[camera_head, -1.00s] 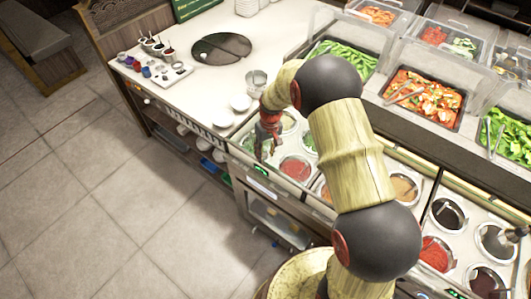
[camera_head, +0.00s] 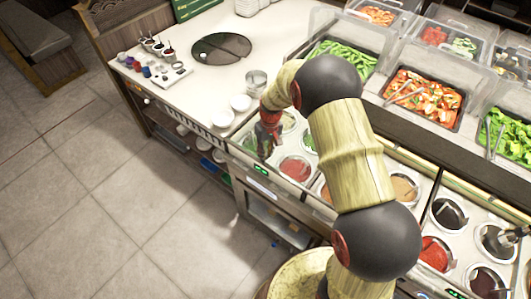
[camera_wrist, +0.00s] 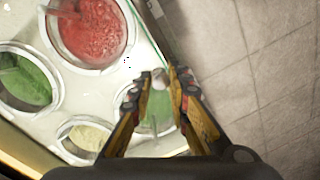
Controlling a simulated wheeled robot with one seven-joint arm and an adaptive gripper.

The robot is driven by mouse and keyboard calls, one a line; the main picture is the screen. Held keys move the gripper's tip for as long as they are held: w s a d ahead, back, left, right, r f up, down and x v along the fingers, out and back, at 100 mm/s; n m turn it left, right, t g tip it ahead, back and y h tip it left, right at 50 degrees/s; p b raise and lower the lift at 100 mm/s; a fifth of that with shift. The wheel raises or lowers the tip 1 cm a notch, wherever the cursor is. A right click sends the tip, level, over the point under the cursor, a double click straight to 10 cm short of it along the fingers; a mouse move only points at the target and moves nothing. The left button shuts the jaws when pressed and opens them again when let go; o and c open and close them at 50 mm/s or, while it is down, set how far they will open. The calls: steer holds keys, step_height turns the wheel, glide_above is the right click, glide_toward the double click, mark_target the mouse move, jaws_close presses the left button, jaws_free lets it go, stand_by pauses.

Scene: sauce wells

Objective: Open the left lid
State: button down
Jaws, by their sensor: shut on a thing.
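My gripper (camera_head: 267,140) is at the left section of sauce wells in the head view. In the wrist view its two fingertips (camera_wrist: 159,76) are closed around a small pale knob (camera_wrist: 159,80) at the lid's edge. The left lid (camera_wrist: 110,103) looks clear and lies over the wells, which show through it. Under it are a red sauce (camera_wrist: 90,32), a green sauce (camera_wrist: 27,82) and a cream sauce (camera_wrist: 88,136). Another green well (camera_wrist: 154,121) is partly hidden between the fingers. How far the lid is raised, if at all, I cannot tell.
White bowls (camera_head: 241,103) and a metal pot (camera_head: 257,80) stand behind the wells. Food bins (camera_head: 425,92) line the back right. More sauce wells lie right of my arm. Floor (camera_head: 110,200) is clear at left.

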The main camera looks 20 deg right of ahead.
steer(key=w+d, duration=0.6)
steer(key=d, duration=0.3)
steer(key=w+d+b, duration=0.1)
steer(key=w+d, duration=0.6)
steer(key=d, duration=0.2)
steer(key=w+d+b, duration=0.1)
steer(key=w+d, duration=0.5)
steer(key=d, duration=0.2)
steer(key=shift+w+d, duration=0.25)
steer(key=shift+d, duration=0.15)
steer(key=c, duration=1.7)
jaws_free()
steer(key=shift+c, duration=0.2)
steer(key=shift+o, duration=0.3)
step_height(320, 180, up, 12)
steer(key=d, duration=0.1)
steer(key=shift+w, duration=0.1)
